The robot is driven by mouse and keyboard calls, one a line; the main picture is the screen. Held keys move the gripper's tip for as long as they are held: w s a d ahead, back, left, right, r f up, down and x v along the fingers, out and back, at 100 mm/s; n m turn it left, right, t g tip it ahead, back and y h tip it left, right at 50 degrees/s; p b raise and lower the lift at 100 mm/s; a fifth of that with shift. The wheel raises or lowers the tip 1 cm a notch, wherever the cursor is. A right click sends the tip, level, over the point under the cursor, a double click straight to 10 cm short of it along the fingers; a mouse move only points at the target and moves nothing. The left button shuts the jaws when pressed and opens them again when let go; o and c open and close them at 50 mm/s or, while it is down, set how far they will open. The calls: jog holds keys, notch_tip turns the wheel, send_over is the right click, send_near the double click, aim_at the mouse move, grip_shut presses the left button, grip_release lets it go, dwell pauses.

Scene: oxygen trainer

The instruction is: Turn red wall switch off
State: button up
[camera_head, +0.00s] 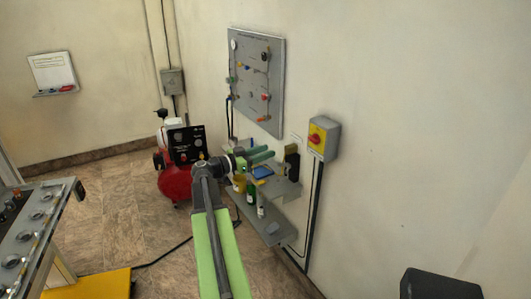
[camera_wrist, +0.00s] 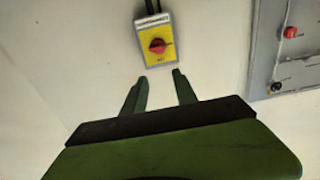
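The red wall switch (camera_head: 314,138) is a red knob on a yellow plate on a grey box, fixed to the right wall. In the wrist view the red knob (camera_wrist: 157,46) is ahead of my gripper (camera_wrist: 160,77), a little beyond the fingertips and roughly in line with the space between them. The fingers are apart and nothing is between them. They do not appear to touch the knob. In the head view my gripper (camera_head: 268,155) is left of the switch and a little lower. I cannot read the switch's setting.
A grey panel (camera_head: 273,100) with knobs hangs left of the switch in the head view. Below is a grey wall shelf (camera_head: 284,191) with bottles. A red compressor (camera_head: 180,182) stands behind. Dark cables run down from the switch box. A black object (camera_head: 440,285) is at lower right.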

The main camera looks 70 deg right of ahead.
jog(key=v, duration=1.7)
jog(key=shift+f, duration=0.1)
jog(key=w+a+f+n+t+h, duration=0.1)
jog(key=w+a+f+n+t, duration=0.2)
jog(key=w+a, duration=0.8)
jog(key=w+a+f+n+t+y, duration=0.4)
jog(key=a+f, duration=0.3)
jog(key=a, duration=0.4)
jog(key=a+f+n+t+y, duration=0.1)
jog(key=a+f+n+y, duration=0.2)
jog(key=a+n, duration=0.3)
jog(key=w+a+f+n+t+y, duration=0.1)
jog(key=a+f+n+y, duration=0.3)
jog(key=a, duration=1.1)
jog(key=w+a+f+n+t+y, duration=0.1)
jog(key=a+f+n+y, duration=0.3)
jog(key=a+f+n, duration=0.3)
jog(key=shift+a+n+t, duration=0.4)
jog(key=shift+a+n, duration=0.2)
jog(key=shift+a, duration=1.45)
